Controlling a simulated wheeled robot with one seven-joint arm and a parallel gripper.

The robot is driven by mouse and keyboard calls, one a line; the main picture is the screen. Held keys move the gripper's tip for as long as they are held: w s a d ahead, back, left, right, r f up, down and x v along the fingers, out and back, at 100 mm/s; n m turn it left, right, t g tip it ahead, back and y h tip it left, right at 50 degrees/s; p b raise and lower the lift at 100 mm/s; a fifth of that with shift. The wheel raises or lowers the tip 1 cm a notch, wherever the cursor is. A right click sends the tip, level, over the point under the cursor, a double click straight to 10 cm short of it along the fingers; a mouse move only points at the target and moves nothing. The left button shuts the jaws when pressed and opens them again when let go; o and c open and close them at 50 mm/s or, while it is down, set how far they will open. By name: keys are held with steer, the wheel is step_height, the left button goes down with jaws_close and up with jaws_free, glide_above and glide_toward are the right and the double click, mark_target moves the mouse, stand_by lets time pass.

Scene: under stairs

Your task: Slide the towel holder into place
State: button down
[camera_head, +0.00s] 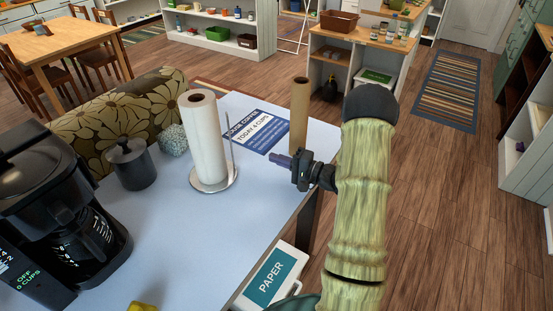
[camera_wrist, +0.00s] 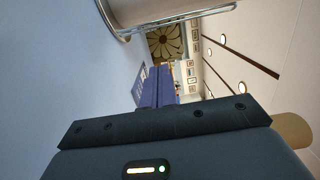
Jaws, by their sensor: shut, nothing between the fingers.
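The towel holder (camera_head: 222,183) stands upright on the light table, with a round metal base and a thin side rod. A white paper towel roll (camera_head: 205,138) is on it. A blue-and-white printed sheet (camera_head: 256,132) lies flat on the table behind the holder.
A bare cardboard tube (camera_head: 299,112) stands near the table's right edge, behind my gripper. A dark lidded canister (camera_head: 130,163), a textured ball (camera_head: 173,139) and a coffee maker (camera_head: 65,210) are left of the holder. The table (camera_head: 200,240) is mostly clear in front of it.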

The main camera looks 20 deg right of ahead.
steer(key=p+x, duration=0.1)
steer(key=x, duration=0.6)
steer(key=shift+w+a+r, duration=0.1)
steer(key=shift+w+a, duration=0.1)
steer(key=shift+a, duration=0.05)
steer(key=a+p, duration=0.1)
steer(key=a, duration=0.1)
steer(key=shift+a, duration=0.85)
steer(key=shift+w+a, duration=0.1)
steer(key=shift+w, duration=0.05)
